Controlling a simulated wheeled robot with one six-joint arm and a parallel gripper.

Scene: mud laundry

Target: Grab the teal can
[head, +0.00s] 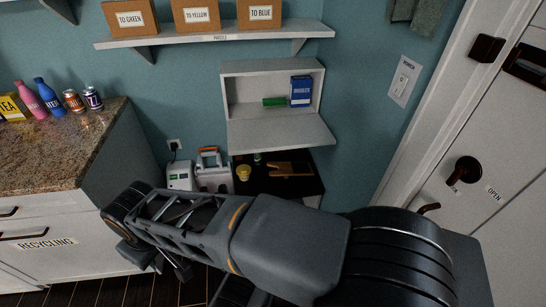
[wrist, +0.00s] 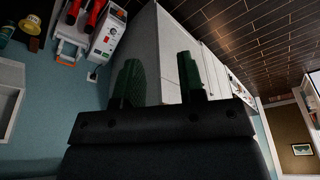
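I cannot make out a clear teal can in either view. A small teal-green item (wrist: 6,34) is cut off at the left edge of the wrist view; whether it is a can, I cannot tell. An orange can (head: 74,100) and a purple-and-white can (head: 93,97) stand on the granite counter at the left. My gripper (wrist: 159,76) is open and empty in the wrist view, its two dark green fingers apart, with the white cabinet side beyond them. In the head view my arm crosses the lower middle and hides part of the floor.
The granite counter (head: 50,160) also bears a pink bottle (head: 30,100) and a blue bottle (head: 50,97). An open wall cabinet (head: 280,133) holds a blue box (head: 301,91) and a green item (head: 274,101). A yellow cup (head: 243,172) sits below. A door (head: 480,150) is at right.

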